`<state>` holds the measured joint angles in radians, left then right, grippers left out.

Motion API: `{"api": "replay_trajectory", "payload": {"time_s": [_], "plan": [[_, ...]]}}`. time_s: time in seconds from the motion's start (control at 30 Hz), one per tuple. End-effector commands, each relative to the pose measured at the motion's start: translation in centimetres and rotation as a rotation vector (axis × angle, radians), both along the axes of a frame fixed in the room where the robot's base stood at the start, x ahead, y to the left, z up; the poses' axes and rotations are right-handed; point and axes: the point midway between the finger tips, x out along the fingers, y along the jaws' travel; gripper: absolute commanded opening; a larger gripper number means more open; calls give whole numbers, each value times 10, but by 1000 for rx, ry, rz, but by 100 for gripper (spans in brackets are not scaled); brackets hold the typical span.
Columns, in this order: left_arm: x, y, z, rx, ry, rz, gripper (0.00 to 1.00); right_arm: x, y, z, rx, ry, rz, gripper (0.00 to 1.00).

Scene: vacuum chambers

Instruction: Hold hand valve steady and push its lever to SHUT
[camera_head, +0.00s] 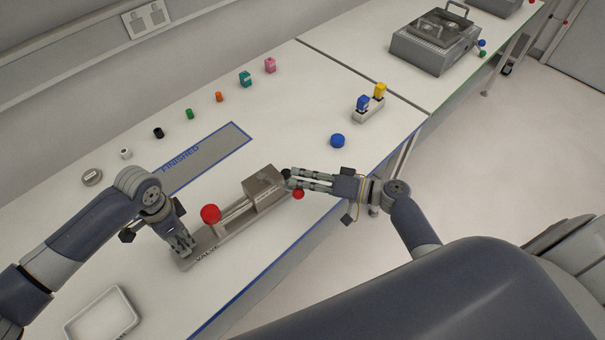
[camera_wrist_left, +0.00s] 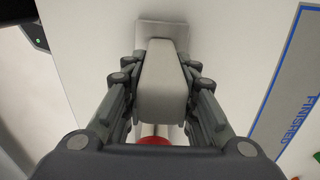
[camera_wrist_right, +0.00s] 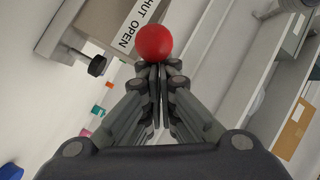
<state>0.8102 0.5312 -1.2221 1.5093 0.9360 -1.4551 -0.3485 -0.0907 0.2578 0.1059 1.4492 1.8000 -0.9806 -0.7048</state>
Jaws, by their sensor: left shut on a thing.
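The hand valve is a long grey fixture lying on the bench, with a box-shaped body (camera_head: 263,188) at its right end. A red ball (camera_head: 210,214) stands over its middle-left part. My left gripper (camera_head: 185,248) is shut on the valve's left end, a grey block (camera_wrist_left: 160,80) between its fingers. A red lever knob (camera_head: 298,194) is at the right end, beside my right gripper (camera_head: 287,181). In the right wrist view the knob (camera_wrist_right: 153,43) is just beyond the closed fingertips, near a SHUT/OPEN label (camera_wrist_right: 138,22); contact is unclear.
A blue-edged FINISHED strip (camera_head: 210,157) lies behind the valve. Several small coloured parts line the back. A blue disc (camera_head: 337,141) and a holder with blue and yellow pieces (camera_head: 368,110) are at right. A white tray (camera_head: 102,314) is at front left.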

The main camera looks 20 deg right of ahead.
Motion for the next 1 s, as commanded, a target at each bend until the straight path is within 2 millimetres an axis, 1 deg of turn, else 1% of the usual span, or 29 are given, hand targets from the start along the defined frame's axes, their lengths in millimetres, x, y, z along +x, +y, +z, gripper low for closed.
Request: {"api": "replay_trajectory", "payload": {"time_s": [0.03,0.43,0.7,1.0], "plan": [[-2,3,-5,8,5,5,0,-8,7,-4,4,8,-20,0],[-2,2,-4,5,4,5,0,-32,31,-3,5,10,-358,0],[-1,2,-4,3,3,6,0,-43,52,-3,2,9,-361,0],[-1,1,-4,1,3,6,0,-48,71,-5,1,11,-356,0]]}}
